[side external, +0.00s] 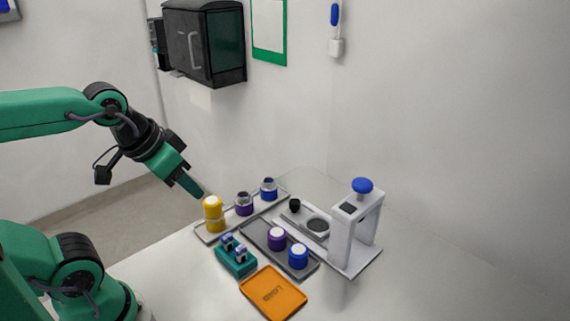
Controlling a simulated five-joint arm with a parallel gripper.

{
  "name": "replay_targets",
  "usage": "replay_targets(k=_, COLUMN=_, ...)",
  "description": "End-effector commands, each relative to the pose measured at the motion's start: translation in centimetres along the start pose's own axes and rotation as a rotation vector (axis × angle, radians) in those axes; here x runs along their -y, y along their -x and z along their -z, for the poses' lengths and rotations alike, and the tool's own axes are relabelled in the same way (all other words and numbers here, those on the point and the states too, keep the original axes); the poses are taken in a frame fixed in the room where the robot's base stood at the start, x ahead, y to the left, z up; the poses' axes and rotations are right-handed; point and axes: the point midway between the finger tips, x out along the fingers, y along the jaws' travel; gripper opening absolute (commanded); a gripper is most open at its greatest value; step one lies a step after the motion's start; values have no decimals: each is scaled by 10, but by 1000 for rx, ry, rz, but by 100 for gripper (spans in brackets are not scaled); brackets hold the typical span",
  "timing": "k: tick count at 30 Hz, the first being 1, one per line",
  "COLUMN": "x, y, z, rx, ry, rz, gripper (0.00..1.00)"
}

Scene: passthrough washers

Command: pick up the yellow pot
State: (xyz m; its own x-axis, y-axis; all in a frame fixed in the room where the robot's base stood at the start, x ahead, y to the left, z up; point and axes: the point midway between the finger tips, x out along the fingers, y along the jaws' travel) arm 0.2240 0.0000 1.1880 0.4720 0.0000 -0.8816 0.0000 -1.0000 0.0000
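The yellow pot (213,216) stands upright at the left end of a light tray (208,238).
Purple (244,204) and blue (269,189) pots share the light tray. A grey tray (258,239) holds a purple and a blue pot. A teal holder (235,259), an orange tray (273,292) and a white press (352,235) stand nearby. The table's right side is clear.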

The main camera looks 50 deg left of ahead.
Motion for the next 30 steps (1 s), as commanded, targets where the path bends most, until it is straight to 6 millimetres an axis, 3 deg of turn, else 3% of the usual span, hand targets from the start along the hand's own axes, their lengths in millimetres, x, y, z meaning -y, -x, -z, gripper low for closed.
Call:
replay_targets(k=4, x=0, y=0, z=0, rx=0, ry=0, rz=0, gripper=40)
replay_targets(k=9, x=0, y=0, z=0, rx=0, ry=0, rz=0, gripper=73)
replay_targets(k=22, x=2, y=-2, z=2, rx=10, ry=4, rz=3, gripper=73)
replay_targets(k=30, x=12, y=-18, z=15, rx=74, ry=29, rz=22, gripper=73)
